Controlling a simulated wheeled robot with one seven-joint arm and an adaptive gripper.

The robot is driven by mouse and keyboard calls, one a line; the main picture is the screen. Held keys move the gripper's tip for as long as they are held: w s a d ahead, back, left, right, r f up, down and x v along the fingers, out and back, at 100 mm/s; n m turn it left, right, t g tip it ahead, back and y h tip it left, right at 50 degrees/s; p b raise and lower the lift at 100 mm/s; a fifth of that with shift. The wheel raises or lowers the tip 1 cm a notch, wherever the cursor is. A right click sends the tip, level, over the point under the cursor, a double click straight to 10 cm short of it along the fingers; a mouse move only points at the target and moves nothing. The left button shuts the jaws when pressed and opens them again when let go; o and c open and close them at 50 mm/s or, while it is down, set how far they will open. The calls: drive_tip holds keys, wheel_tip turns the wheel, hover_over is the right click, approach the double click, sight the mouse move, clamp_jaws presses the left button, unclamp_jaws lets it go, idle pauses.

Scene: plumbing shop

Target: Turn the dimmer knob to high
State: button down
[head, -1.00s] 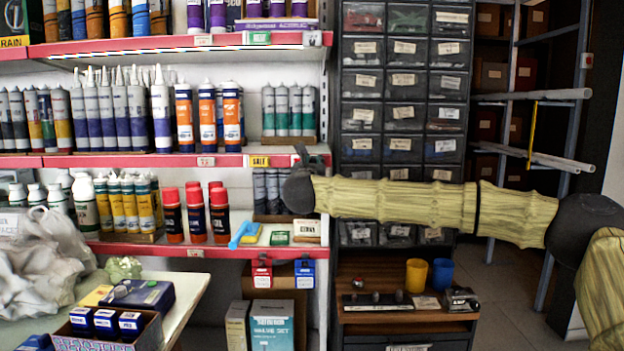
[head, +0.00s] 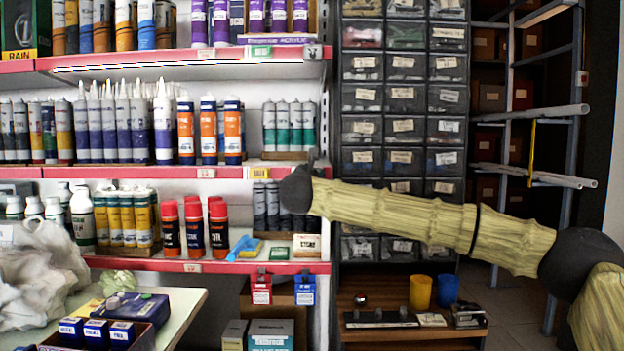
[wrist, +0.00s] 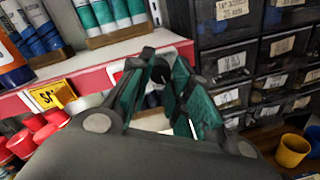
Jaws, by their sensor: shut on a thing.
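A pale plate (wrist: 119,76) is on the red shelf edge in the wrist view, largely covered by my fingers. A dark round knob (wrist: 158,77) shows between the fingers in front of it. My gripper (wrist: 162,66) is shut on this knob, with a green-padded finger on either side. The knob's marking and setting are hidden. In the head view my gripper (head: 314,158) reaches the right end of the middle shelf edge, and its dark wrist hides the knob and plate.
Green-labelled tubes (head: 289,126) stand just above the gripper, and a yellow sale tag (wrist: 53,95) is left of it. Drawer cabinets (head: 404,98) stand close on the right. Red-capped cans (head: 193,228) are on the shelf below.

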drive_tip(key=shift+f, duration=0.2)
drive_tip(key=c, duration=1.3)
unclamp_jaws()
drive_tip(key=shift+o, duration=0.2)
drive_tip(key=shift+r, duration=0.1)
drive_tip(key=s+a, duration=0.1)
drive_tip(key=s, duration=1.1)
drive_tip(key=shift+a, duration=0.15)
drive_tip(key=shift+f, duration=0.2)
